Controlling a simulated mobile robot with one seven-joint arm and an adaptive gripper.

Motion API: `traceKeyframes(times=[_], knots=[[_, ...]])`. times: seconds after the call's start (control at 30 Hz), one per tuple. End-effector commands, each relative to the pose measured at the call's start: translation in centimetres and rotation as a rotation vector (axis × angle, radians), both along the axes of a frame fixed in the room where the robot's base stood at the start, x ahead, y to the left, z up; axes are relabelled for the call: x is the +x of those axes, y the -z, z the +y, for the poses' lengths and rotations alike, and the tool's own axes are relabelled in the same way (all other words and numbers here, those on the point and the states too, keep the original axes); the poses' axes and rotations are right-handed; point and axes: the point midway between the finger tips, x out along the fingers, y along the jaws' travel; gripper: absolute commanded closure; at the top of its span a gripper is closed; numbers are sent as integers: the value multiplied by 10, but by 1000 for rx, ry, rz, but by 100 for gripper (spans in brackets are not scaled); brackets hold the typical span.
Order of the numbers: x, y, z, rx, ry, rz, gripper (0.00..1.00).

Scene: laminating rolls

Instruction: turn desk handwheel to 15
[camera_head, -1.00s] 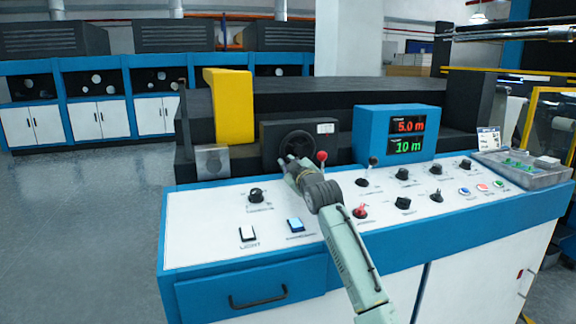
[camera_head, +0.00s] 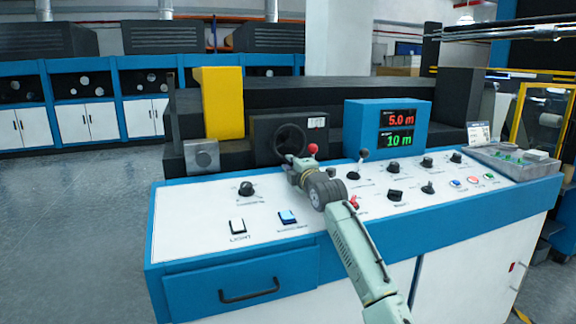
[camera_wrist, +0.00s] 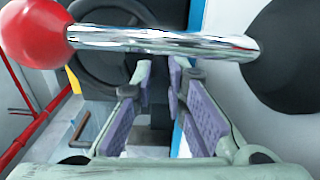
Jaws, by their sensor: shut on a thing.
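The dark handwheel (camera_head: 290,141) stands upright on a black block at the back of the desk. It also shows in the wrist view (camera_wrist: 88,12), partly hidden by a chrome lever. My gripper (camera_head: 291,162) is at the lower rim of the wheel. In the wrist view my gripper (camera_wrist: 159,78) has its fingertips close together around the rim; the contact itself is hard to see. The display (camera_head: 387,127) on the desk reads 5.0 m in red and 10 m in green.
A red-knobbed lever (camera_head: 313,149) stands just right of the wheel, and its red knob (camera_wrist: 33,32) and rod cross close in front of the wrist camera. A black-knobbed lever (camera_head: 363,154) and several dials lie to the right. A yellow block (camera_head: 219,103) stands left of the wheel.

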Motion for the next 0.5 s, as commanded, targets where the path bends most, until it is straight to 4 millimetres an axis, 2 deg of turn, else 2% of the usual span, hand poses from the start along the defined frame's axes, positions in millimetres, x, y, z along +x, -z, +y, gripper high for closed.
traceKeyframes(times=[0.2, 0.5], knots=[[2, 3, -6, -101, 1, -28, 100], [3, 2, -9, -154, 2, -46, 100]])
